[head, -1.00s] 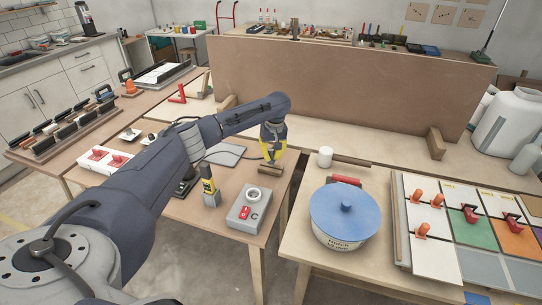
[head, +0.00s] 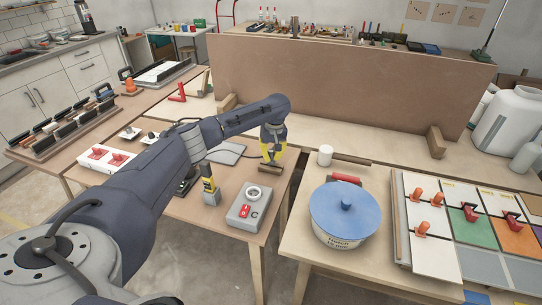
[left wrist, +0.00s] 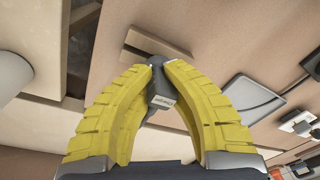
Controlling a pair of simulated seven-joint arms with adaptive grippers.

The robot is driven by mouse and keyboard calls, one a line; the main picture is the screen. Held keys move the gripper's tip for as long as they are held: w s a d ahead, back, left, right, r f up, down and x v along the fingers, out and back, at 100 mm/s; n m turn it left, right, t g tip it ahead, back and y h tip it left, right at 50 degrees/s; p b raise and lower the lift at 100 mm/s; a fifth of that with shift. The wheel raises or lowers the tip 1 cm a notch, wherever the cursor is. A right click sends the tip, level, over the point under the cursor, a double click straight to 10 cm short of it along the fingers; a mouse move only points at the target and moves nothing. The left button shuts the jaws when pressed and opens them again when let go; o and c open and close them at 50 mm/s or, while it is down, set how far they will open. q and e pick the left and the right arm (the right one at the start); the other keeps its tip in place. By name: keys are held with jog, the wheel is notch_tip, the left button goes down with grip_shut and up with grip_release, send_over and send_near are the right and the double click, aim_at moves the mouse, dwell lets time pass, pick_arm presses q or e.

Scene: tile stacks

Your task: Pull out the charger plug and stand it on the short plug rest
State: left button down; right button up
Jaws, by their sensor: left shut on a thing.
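My left gripper (head: 271,161) is at the far right part of the near left table, fingers pointing down. In the left wrist view its yellow fingertips (left wrist: 158,64) are shut on a dark grey plug (left wrist: 160,92) with a pale label. The short plug rest looks like a small wooden block (head: 270,169) right below the fingertips; its light wood edge also shows in the left wrist view (left wrist: 150,42). The fingers hide much of the plug, and I cannot tell whether it touches the block. My right gripper is not in view.
A grey box with a round top and red switch (head: 248,209) stands nearer on the table, with a yellow-black item (head: 210,190) to its left. A grey pad (head: 226,153) lies left of my gripper. A blue-lidded pot (head: 345,212) stands on the right table, across a gap.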

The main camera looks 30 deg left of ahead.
aim_at(272, 151)
pick_arm(q)
jog(key=shift+f, duration=0.65)
jog(key=c, duration=1.4)
grip_release()
jog(key=shift+c, duration=0.2)
jog(key=shift+r, duration=0.1)
jog(key=shift+d+r, duration=0.15)
jog(key=shift+r, duration=1.3)
jog(key=shift+d+r, duration=0.15)
jog(key=shift+r, duration=1.25)
jog(key=shift+r, duration=0.1)
